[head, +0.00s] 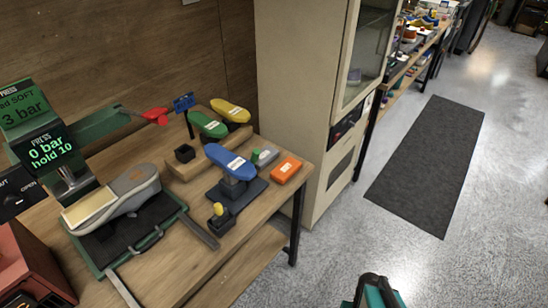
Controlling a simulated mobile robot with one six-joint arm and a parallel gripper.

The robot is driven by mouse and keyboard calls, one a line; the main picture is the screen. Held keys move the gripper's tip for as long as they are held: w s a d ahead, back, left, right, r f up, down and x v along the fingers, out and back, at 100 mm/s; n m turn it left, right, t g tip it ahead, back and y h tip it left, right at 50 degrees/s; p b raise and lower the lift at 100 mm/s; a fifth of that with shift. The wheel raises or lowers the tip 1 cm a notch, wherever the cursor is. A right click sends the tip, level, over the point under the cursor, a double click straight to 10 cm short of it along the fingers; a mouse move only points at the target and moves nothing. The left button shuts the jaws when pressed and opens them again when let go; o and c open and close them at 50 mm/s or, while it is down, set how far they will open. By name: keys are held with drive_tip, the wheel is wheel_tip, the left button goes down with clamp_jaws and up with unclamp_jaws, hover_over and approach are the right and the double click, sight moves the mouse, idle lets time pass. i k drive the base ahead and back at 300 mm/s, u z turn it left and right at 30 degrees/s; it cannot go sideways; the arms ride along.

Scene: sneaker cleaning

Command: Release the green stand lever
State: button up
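A green arm (98,126) with a red end (155,115) reaches right from the green press (42,140) at the left of the table; I cannot tell whether it is the stand lever. A grey shoe (125,194) with a pale sole lies on the green-edged press stand (168,243). A small green knob (256,155) stands at a grey block further right. My gripper (373,278), dark and teal, shows only in part at the bottom edge, over the floor and apart from the table. Its fingers are too unclear to tell their state.
The wooden table (150,278) also holds a blue shoe form (230,161) on a black stand, green (207,125) and yellow (230,110) forms, an orange box (285,170) and a yellow knob (217,209). A beige cabinet (290,80) stands behind. The floor around the dark mat (428,165) is clear.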

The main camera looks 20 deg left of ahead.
sight(256, 152)
drive_tip(key=z, duration=0.15)
drive_tip(key=k, duration=1.25)
drive_tip(key=u, duration=0.95)
drive_tip(key=i, duration=1.45)
drive_tip(key=z, duration=0.1)
